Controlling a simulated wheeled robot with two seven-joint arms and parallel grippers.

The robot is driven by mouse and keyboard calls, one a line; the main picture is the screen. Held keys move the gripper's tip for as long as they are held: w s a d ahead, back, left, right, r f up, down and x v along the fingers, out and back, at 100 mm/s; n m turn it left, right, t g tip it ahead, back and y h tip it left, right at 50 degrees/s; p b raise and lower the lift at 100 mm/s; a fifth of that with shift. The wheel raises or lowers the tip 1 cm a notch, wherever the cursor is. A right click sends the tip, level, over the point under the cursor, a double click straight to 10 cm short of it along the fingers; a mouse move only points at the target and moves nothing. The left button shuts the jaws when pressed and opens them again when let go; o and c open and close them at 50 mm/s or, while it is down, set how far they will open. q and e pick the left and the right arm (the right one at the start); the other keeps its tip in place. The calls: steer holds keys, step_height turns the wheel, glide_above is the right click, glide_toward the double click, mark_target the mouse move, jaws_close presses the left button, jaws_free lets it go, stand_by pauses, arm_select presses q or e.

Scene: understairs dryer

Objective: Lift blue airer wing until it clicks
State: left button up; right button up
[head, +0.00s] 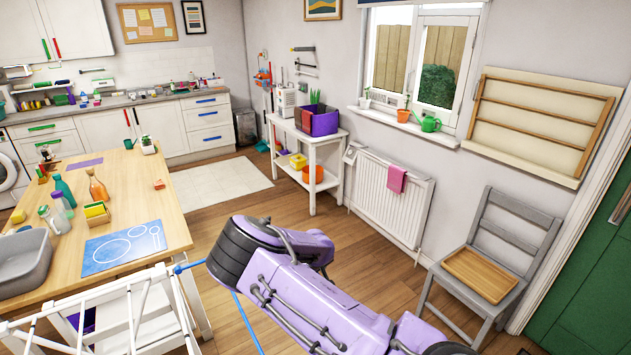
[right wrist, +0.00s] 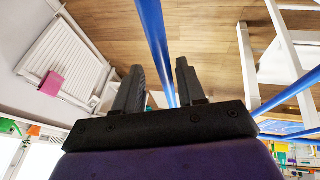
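The airer (head: 130,300) is a white rack at the lower left of the head view, beside the wooden table. Its blue wing (head: 246,322) shows there as a thin blue bar, partly covered by my purple right arm. In the right wrist view a long blue bar of the wing (right wrist: 154,40) runs down the picture between the fingers, with more blue bars at the right. My right gripper (right wrist: 159,64) is open; contact with the bar cannot be told. Its fingers are hidden in the head view. My left gripper is not in view.
The wooden table (head: 165,198) at left holds a grey basin (head: 25,262), bottles and a blue mat. A white radiator (head: 388,200) and a grey chair (head: 490,262) with a wooden tray stand at right. Wooden floor (head: 250,210) is open beyond my arm.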

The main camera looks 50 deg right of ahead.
steer(key=v, duration=1)
steer(key=shift+r+b, duration=0.25)
steer(key=shift+b, duration=0.15)
steer(key=shift+s, duration=0.1)
